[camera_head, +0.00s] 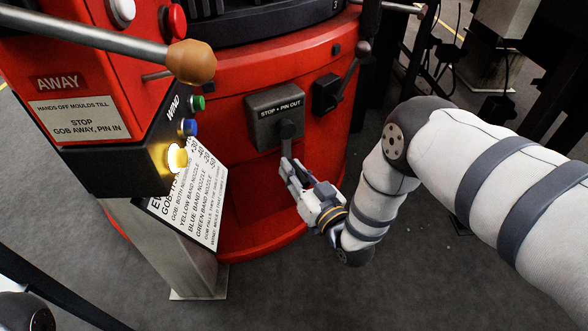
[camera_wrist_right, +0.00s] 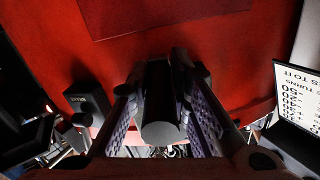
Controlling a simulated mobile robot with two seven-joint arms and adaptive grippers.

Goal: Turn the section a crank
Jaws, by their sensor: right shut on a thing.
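A grey box labelled "STOP + PIN OUT" (camera_head: 275,117) is fixed to the red round machine body in the head view. A grey lever (camera_head: 286,146) hangs down from the dark hub on its front. My right gripper (camera_head: 287,170) is shut on the lower end of this lever. In the wrist view the dark round lever end (camera_wrist_right: 160,130) sits between the two ribbed finger pads (camera_wrist_right: 162,110). No label reading "section a" can be made out. My left gripper does not show.
A control panel (camera_head: 170,140) with coloured buttons and a wooden-knobbed bar (camera_head: 191,62) juts out at left. A printed sign (camera_head: 192,205) hangs below. Grey floor (camera_head: 400,290) is open at front.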

